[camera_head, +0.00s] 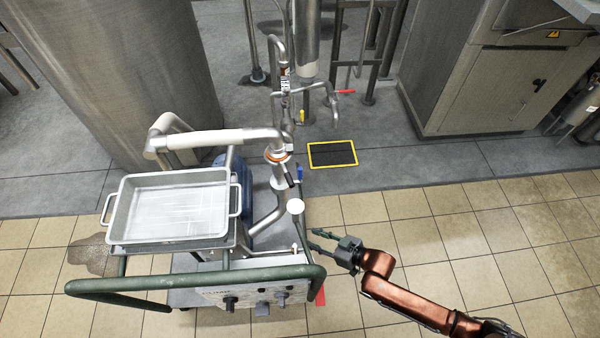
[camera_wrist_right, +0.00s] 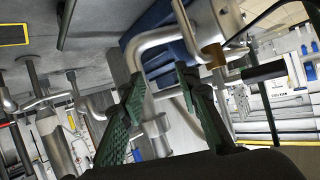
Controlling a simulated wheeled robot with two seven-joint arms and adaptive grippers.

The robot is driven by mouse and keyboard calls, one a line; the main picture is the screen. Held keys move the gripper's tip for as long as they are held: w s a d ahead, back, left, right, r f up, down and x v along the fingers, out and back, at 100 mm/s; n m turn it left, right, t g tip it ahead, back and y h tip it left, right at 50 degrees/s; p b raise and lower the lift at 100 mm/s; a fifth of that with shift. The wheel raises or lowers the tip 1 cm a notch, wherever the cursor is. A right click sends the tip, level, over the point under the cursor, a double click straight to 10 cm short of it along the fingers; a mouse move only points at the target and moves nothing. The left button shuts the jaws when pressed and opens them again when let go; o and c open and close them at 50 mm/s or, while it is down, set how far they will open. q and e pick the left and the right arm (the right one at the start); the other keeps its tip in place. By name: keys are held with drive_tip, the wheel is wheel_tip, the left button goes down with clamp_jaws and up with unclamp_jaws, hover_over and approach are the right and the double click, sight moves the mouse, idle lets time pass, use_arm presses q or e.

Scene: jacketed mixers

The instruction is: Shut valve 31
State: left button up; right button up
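No number 31 is readable, so I cannot tell which valve is valve 31. Several valve handles show in the head view: a red handle (camera_head: 345,92), a yellow handle (camera_head: 301,116), a blue handle (camera_head: 300,172) and a black handle (camera_head: 290,180) on the cart's pipework. A black bar-like handle (camera_wrist_right: 264,71) shows at the right of the right wrist view. My right gripper (camera_head: 314,239) is open and empty beside the cart's right side, apart from the handles. Its green fingers (camera_wrist_right: 160,82) are spread in the right wrist view, with pipes behind them. My left gripper is out of view.
A wheeled cart with a green rail (camera_head: 190,276) carries a metal tray (camera_head: 228,225) and a control panel. A large steel vessel (camera_head: 120,70) stands at the back left, a grey cabinet (camera_head: 490,85) at the back right. Tiled floor (camera_head: 470,225) at the right is clear.

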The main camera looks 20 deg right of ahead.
drive_tip(key=w+d+r+n+t+y, duration=0.1)
drive_tip(key=w+d+r+t+y, duration=0.15)
drive_tip(key=w+r, duration=0.5)
drive_tip(key=n+y, duration=0.1)
drive_tip(key=y, duration=0.1)
approach(300, 172)
wheel_tip(300, 172, down, 2)
drive_tip(key=w+a, duration=0.2)
drive_tip(key=w, duration=0.1)
drive_tip(key=shift+t, duration=0.45)
drive_tip(key=b+x, duration=0.1)
drive_tip(key=x, duration=0.1)
drive_tip(key=b+x, duration=0.1)
drive_tip(key=x, duration=0.3)
drive_tip(key=shift+f+b, duration=0.25)
drive_tip(key=shift+b, duration=0.15)
drive_tip(key=shift+w+a+r, duration=0.15)
drive_tip(key=shift+w+a, duration=0.15)
drive_tip(key=shift+w, duration=0.05)
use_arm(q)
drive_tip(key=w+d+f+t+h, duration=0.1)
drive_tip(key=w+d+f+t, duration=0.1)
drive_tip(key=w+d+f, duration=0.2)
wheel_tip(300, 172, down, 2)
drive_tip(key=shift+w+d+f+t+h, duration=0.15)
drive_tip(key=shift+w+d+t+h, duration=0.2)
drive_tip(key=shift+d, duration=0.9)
use_arm(e)
clamp_jaws()
